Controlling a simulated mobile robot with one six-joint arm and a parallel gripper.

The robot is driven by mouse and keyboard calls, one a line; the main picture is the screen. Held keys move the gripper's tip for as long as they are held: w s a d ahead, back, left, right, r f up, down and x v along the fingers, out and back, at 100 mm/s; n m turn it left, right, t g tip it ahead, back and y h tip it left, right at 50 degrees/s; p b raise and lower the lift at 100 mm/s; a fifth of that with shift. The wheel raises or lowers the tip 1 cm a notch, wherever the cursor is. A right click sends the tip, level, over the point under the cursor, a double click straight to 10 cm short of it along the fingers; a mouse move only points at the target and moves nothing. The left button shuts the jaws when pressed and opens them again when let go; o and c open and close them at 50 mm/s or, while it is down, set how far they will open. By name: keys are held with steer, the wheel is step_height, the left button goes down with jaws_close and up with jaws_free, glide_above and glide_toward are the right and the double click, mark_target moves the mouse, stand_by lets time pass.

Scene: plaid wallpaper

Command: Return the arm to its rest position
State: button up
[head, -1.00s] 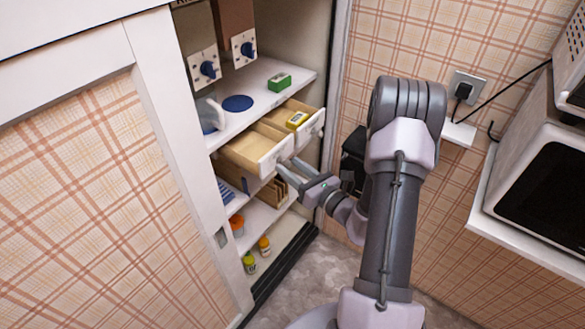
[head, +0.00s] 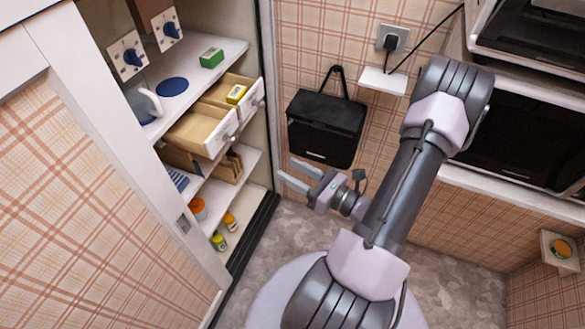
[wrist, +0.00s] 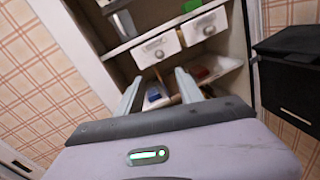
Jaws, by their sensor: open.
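My gripper (head: 289,176) is open and empty in the head view, in free air to the right of the cupboard's drawers and apart from them. My arm (head: 395,205) is bent, with its elbow high at the right. In the wrist view my gripper (wrist: 156,85) shows both fingers spread, pointing toward the shelves below the two drawers. Nothing is between the fingers at close range.
The left drawer (head: 197,132) is pulled out and looks empty. A black bag (head: 326,128) hangs on the wall behind my gripper. An oven (head: 520,138) stands at the right.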

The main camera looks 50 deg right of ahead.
stand_by(0.4)
steer(key=w+a+r+n+g+y, duration=0.1)
steer(key=a+r+n+g+y, duration=0.25)
steer(key=a+n, duration=0.25)
steer(key=w+a+r+n+g+y, duration=0.1)
steer(key=a+r+n+g+y, duration=0.3)
steer(key=a, duration=0.3)
steer(key=s+a+r+n+g, duration=0.2)
steer(key=a+n+g, duration=0.2)
steer(key=a+n, duration=0.2)
steer(key=s+a+r+n+g, duration=0.1)
steer(key=s+a+n+g, duration=0.1)
steer(key=a+n+g, duration=0.3)
steer(key=s+a+r+n+t+h, duration=0.1)
steer(key=s+r+n+t+h, duration=0.2)
steer(key=r+n+h, duration=0.5)
steer(key=r+n+t, duration=0.1)
steer(key=n, duration=0.2)
steer(key=shift+s+a, duration=0.25)
steer(key=shift+a, duration=0.15)
